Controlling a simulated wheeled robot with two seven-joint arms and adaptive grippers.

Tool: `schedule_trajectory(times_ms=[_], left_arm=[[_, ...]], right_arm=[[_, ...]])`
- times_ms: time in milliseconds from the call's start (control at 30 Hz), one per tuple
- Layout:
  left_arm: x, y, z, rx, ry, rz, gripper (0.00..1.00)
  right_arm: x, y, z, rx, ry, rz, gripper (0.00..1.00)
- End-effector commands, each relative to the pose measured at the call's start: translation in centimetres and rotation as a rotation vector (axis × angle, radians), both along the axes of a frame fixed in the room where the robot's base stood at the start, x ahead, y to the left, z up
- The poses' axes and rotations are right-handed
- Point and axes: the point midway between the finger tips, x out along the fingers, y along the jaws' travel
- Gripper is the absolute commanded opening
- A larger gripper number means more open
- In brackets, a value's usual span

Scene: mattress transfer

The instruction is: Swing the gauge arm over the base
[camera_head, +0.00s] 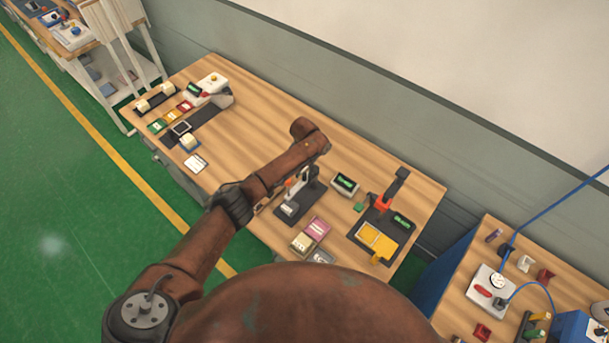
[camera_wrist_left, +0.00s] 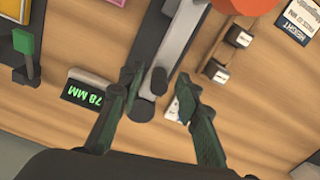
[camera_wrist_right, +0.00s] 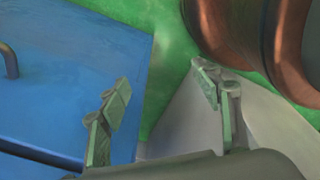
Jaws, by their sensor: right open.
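The height gauge stands on the front middle of the table, with a dark base (camera_head: 287,212) and a light grey gauge arm (camera_head: 304,178). In the left wrist view the gauge arm (camera_wrist_left: 184,32) runs as a grey bar above the dark base (camera_wrist_left: 146,48). My left gripper (camera_wrist_left: 158,78) is open, its fingers spread on either side of the bar's near end. I cannot tell whether they touch it. An orange part (camera_wrist_left: 248,4) shows beside the bar. My right gripper (camera_wrist_right: 163,88) is open and empty, away from the table.
A display (camera_wrist_left: 88,92) reading 78 MM stands beside the gauge, also in the head view (camera_head: 345,184). A second device with a yellow plate (camera_head: 377,241) stands to the right. A blue cabinet (camera_wrist_right: 70,75) is near my right gripper.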

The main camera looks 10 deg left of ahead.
Motion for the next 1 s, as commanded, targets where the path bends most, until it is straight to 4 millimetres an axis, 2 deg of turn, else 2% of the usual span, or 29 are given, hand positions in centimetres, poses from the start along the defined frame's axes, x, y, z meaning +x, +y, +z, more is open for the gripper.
schedule_trajectory(times_ms=[233,367,800,1000], left_arm=[[0.0,0.0,0.2,0.000,-0.001,0.000,0.32],[0.1,-0.1,1.3,-0.002,-0.002,-0.001,0.32],[0.0,0.0,9.7,-0.001,-0.002,0.000,0.32],[0.0,0.0,11.7,0.000,-0.001,0.000,0.32]], right_arm=[[0.2,-0.2,0.0,-0.002,-0.002,0.002,0.59],[0.1,-0.2,0.0,-0.002,-0.001,0.001,0.59],[0.0,0.0,0.0,0.000,0.000,0.000,0.59],[0.0,0.0,0.0,0.000,0.000,0.000,0.59]])
